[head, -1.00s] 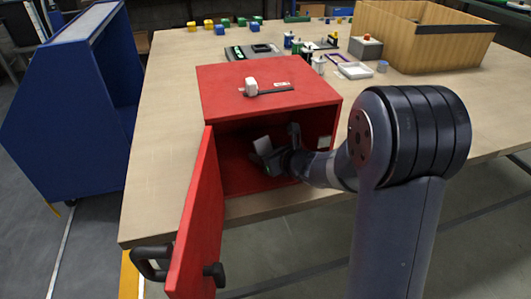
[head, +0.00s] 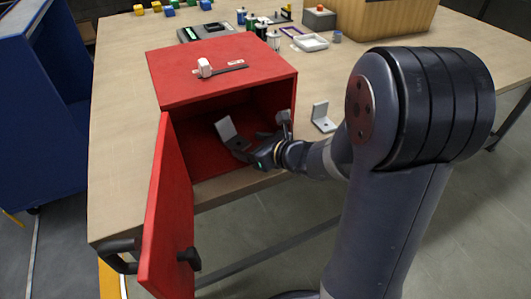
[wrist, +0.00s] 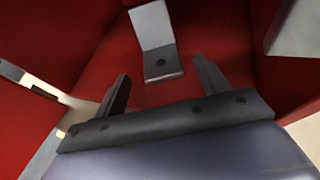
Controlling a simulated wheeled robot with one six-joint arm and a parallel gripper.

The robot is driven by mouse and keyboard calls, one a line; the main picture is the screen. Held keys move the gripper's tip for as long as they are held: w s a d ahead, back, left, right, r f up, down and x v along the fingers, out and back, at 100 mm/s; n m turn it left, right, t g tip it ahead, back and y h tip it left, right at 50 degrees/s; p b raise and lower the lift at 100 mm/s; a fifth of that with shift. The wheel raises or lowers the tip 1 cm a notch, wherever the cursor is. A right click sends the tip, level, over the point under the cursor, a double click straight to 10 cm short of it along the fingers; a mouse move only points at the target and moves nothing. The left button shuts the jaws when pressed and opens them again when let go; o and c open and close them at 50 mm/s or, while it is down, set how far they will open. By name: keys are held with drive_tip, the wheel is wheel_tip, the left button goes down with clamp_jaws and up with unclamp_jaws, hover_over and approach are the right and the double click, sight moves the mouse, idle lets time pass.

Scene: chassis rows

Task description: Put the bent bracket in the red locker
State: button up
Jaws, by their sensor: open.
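The red locker (head: 222,76) stands on the table with its door (head: 168,205) swung open toward me. A light grey bent bracket (head: 228,130) is inside it, one leg flat on the red floor and the other leaning up. It also shows in the wrist view (wrist: 155,45). My gripper (head: 252,155) reaches in through the open front. In the wrist view its two fingers (wrist: 162,85) are spread, with the bracket just beyond them and a gap between. A second, similar bracket (head: 322,117) stands on the table right of the locker.
A white-headed tool (head: 205,67) lies on the locker roof. A white tray (head: 310,42), small bottles and a wooden box (head: 385,17) stand behind. A blue cabinet (head: 40,130) is at left. The locker's side walls are close around my gripper.

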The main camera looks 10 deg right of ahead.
drive_tip(key=shift+s+d, duration=0.8)
drive_tip(key=shift+s, duration=0.25)
drive_tip(key=shift+s+d, duration=0.8)
drive_tip(key=shift+s, duration=0.25)
drive_tip(key=shift+c, duration=0.2)
